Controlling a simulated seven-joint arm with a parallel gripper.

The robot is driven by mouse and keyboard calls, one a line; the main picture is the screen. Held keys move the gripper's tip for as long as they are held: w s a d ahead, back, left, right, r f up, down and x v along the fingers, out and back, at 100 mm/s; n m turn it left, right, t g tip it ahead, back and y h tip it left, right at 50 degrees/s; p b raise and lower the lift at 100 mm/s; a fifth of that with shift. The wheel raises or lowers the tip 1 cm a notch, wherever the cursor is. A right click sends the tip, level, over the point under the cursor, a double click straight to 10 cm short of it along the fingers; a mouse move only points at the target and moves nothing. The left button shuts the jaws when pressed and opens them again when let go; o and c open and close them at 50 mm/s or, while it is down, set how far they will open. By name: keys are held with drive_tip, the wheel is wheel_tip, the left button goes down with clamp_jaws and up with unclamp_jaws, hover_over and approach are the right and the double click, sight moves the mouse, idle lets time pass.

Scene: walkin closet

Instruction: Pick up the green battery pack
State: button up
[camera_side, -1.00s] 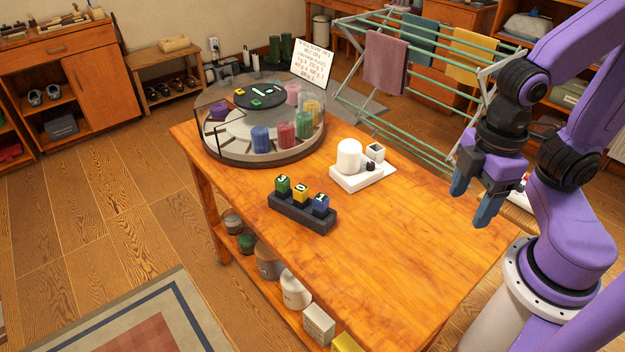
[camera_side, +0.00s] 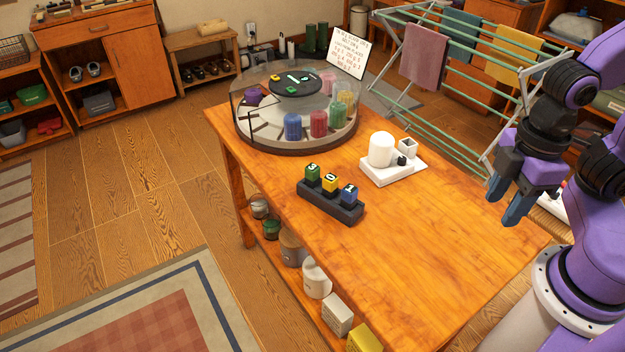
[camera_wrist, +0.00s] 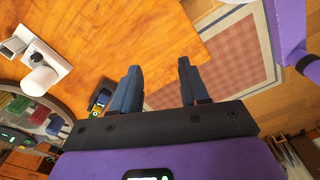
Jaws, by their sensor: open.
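The green battery pack (camera_side: 312,175) stands upright at the left end of a dark holder (camera_side: 345,212) on the wooden table, with a white digit on its top. A yellow pack (camera_side: 330,184) and a blue pack (camera_side: 348,195) stand beside it in the same holder. My gripper (camera_side: 506,200) is open and empty, pointing down near the table's right side, well apart from the packs. In the wrist view its two fingers (camera_wrist: 158,68) are spread over bare table.
A round carousel (camera_side: 290,148) with coloured pieces and a clear rim stands at the table's far left. A white block with a cylinder (camera_side: 381,149) stands between carousel and gripper. A drying rack (camera_side: 440,120) is behind the table. The table's near right part is clear.

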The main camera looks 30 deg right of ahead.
drive_tip(key=n, duration=0.9)
hover_over(312, 167)
wheel_tip(312, 167, down, 2)
drive_tip(key=f, duration=0.1)
drive_tip(key=shift+m, duration=0.3)
wheel_tip(312, 167, down, 11)
drive_tip(key=shift+s+a+r, duration=0.15)
drive_tip(key=shift+r, duration=0.05)
drive_tip(key=shift+w+d+f, duration=0.1)
drive_tip(key=shift+d+f, duration=0.05)
drive_tip(key=shift+f, duration=1.2)
drive_tip(key=shift+w+d+f, duration=0.1)
drive_tip(key=shift+f, duration=1.2)
drive_tip(key=c, duration=0.8)
